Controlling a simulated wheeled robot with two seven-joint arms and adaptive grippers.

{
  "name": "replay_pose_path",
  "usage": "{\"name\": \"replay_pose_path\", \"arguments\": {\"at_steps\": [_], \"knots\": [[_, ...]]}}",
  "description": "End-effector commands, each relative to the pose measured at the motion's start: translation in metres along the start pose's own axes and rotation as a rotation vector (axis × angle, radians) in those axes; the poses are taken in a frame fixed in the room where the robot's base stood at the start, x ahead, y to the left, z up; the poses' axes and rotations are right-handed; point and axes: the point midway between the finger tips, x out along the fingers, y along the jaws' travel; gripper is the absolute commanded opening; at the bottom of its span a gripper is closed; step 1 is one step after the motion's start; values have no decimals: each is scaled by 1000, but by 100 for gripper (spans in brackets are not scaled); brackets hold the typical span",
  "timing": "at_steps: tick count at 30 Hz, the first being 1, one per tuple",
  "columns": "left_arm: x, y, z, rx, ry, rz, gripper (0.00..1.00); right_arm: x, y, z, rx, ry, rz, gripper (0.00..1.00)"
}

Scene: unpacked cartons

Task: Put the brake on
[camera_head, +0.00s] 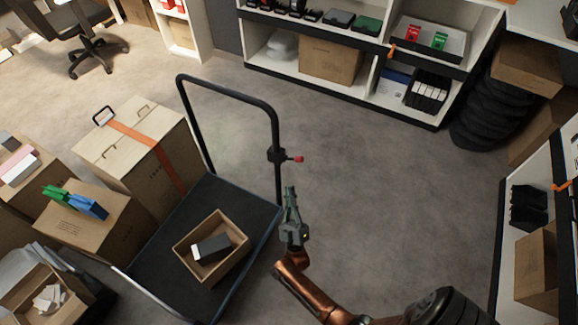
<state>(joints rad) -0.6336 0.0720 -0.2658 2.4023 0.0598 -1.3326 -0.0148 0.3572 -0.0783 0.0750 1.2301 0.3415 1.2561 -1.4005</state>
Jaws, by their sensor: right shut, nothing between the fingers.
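A flatbed trolley (185,215) with a dark deck and a black tubular push handle (228,86) stands left of centre. A black clamp with a short lever ending in a red knob (299,159) sits on the handle's right post; it looks like the brake. The lever points to the right. My right gripper (289,190) is shut and empty, pointing up the picture, just below the red knob and apart from it in the picture. Its depth relative to the lever is hard to tell. My left gripper is out of view.
An open carton (212,232) holding a dark box with a white end stands on the deck. A strapped carton (130,150) stands at the trolley's left. Shelves (350,85) line the back, with stacked tyres (490,115) at right. The floor right of the trolley is clear.

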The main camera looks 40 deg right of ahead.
Motion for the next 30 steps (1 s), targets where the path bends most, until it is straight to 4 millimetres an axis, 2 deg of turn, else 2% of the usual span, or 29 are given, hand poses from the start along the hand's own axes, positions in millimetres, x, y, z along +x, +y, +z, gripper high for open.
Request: {"name": "replay_pose_path", "arguments": {"at_steps": [10,14,17,28,30], "knots": [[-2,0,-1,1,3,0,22,2,2,-1,-1,1,5,0],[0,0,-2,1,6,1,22,12,2,0,-1,2,7,0],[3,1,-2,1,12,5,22,26,2,0,-1,2,8,0],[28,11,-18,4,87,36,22,101,1,0,-1,3,6,0],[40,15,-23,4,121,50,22,94,-2,12,-5,-1,-3,0]]}}
